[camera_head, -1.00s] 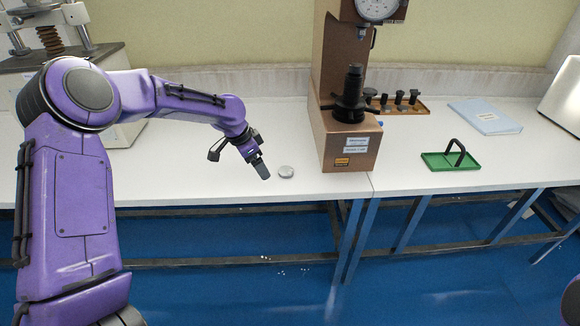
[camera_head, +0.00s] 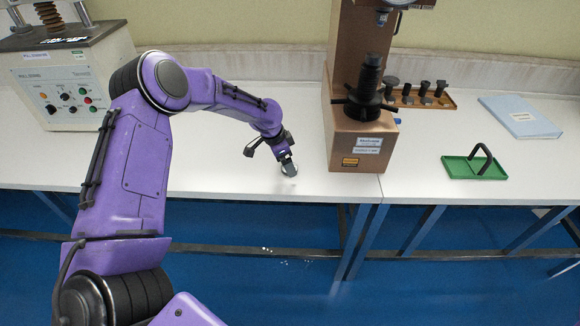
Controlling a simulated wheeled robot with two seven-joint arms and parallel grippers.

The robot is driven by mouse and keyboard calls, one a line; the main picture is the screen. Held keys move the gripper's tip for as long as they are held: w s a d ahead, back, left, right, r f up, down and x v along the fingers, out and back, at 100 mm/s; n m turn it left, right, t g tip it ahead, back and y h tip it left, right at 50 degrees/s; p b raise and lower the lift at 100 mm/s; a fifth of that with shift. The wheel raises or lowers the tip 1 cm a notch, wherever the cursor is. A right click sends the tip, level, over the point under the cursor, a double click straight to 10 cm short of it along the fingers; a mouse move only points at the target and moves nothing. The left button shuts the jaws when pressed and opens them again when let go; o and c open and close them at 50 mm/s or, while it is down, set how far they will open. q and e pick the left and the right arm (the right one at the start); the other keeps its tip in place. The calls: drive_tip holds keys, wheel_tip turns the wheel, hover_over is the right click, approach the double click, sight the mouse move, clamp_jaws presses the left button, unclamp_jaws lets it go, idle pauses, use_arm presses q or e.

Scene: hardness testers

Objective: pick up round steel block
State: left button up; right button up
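The round steel block (camera_head: 290,171) is a small silvery disc on the white bench, left of the copper-coloured hardness tester. My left gripper (camera_head: 286,162) reaches down from the left, right at the block, and its fingers cover part of it. The fingers are too small and overlapped here to tell whether they are open or shut on the block. The block appears to be at bench level. My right gripper is not in view.
The copper-coloured hardness tester (camera_head: 350,150) stands just right of the block. A green tray with a handle (camera_head: 460,168), a wooden rack of dark anvils (camera_head: 440,101) and a blue folder (camera_head: 520,118) lie further right. A grey machine (camera_head: 75,85) stands at left.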

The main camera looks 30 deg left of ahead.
use_arm(q)
drive_tip(key=shift+x, duration=0.9)
drive_tip(key=c, duration=1.4)
drive_tip(key=shift+r, duration=0.1)
